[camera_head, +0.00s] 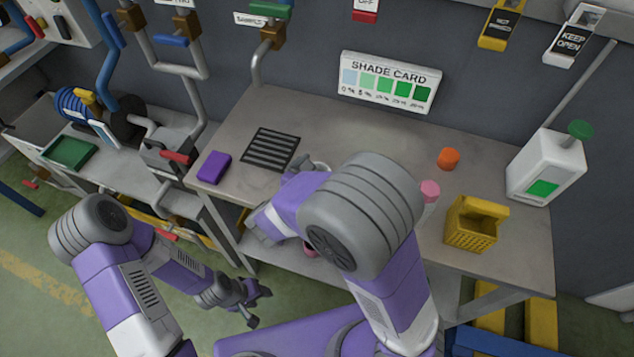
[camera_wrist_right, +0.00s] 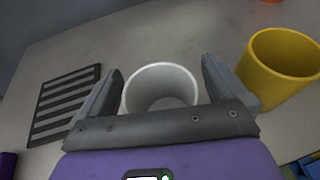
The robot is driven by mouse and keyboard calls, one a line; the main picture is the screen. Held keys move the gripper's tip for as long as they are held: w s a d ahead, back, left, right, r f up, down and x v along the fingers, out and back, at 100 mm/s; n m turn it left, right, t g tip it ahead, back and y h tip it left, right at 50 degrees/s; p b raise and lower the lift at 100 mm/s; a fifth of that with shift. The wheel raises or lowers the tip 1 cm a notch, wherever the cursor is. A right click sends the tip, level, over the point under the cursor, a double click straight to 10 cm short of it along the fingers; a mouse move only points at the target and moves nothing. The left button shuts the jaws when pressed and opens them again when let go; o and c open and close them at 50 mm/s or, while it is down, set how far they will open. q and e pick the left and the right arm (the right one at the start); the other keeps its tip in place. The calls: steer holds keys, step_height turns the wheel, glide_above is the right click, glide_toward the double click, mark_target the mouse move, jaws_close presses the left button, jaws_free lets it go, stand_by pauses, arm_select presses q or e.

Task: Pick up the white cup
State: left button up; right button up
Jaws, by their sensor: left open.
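The white cup (camera_wrist_right: 160,88) stands upright on the grey bench, its open rim showing between the fingers of my right gripper (camera_wrist_right: 160,72) in the right wrist view. The fingers are apart, one on each side of the cup; I cannot tell whether either touches it. The gripper body hides the cup's near lower part. In the head view my right arm hides most of the cup; a small bit of pale rim (camera_head: 321,166) shows beside the gripper. My left gripper (camera_head: 250,303) is open and empty, low in front of the bench.
A yellow cup (camera_wrist_right: 279,66) stands close right of the right gripper. A black slotted grille (camera_head: 271,149) and a purple block (camera_head: 214,167) lie left. A yellow basket (camera_head: 470,236), pink-topped bottle (camera_head: 429,193), orange cylinder (camera_head: 448,158) and white jug (camera_head: 545,165) stand right. The bench's back middle is clear.

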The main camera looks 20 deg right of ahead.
steer(key=c, duration=1)
steer(key=shift+r, duration=0.1)
